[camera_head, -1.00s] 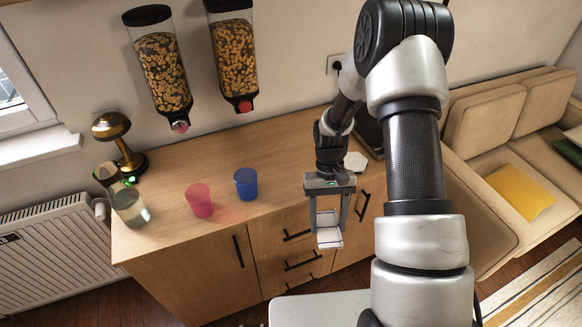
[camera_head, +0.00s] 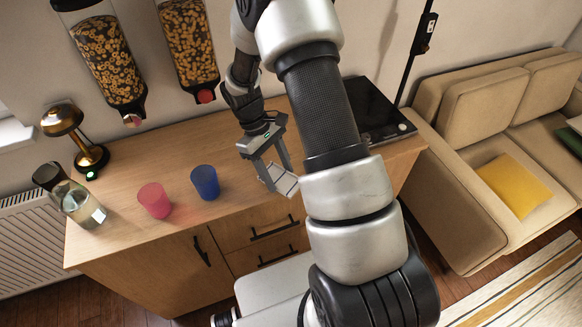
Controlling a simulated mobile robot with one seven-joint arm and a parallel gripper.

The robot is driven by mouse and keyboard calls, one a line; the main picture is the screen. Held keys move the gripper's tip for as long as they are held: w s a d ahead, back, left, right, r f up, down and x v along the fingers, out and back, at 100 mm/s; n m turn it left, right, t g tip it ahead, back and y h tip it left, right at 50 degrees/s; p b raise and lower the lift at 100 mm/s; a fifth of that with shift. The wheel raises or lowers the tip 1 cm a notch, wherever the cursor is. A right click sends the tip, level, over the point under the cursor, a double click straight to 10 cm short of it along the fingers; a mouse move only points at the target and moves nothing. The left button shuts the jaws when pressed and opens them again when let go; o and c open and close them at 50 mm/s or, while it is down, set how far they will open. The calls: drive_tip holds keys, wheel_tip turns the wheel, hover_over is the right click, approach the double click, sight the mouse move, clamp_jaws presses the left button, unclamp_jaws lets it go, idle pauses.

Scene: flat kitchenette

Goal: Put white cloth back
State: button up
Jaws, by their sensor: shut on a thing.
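My gripper (camera_head: 278,178) is shut on the white cloth (camera_head: 285,183), a small pale folded piece between the fingertips. The fingers point down and to the right. The cloth is held in the air, and in the picture it lies over the front edge of the wooden counter (camera_head: 150,225), right of the blue cup. Much of the cloth is hidden by the fingers.
A pink cup (camera_head: 155,201) and a blue cup (camera_head: 205,182) stand on the counter, with a glass jug (camera_head: 80,205) and brass lamp (camera_head: 75,135) at left. Cereal dispensers (camera_head: 108,60) hang above. A black hob (camera_head: 375,108) lies at right. A beige sofa (camera_head: 470,190) stands beyond.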

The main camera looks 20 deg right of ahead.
drive_tip(key=w+d+r+n+t+h+b, duration=0.2)
drive_tip(key=w+d+r+n+t, duration=0.3)
drive_tip(key=n, duration=0.6)
drive_tip(key=shift+n+g, duration=0.3)
drive_tip(key=shift+g, duration=0.2)
drive_tip(key=f, duration=0.8)
drive_tip(key=shift+w+d+f+b, duration=0.25)
drive_tip(key=shift+d+b, duration=0.05)
drive_tip(key=shift+b, duration=0.1)
drive_tip(key=shift+f, duration=0.2)
drive_tip(key=o, duration=1)
drive_tip(key=shift+r, duration=0.1)
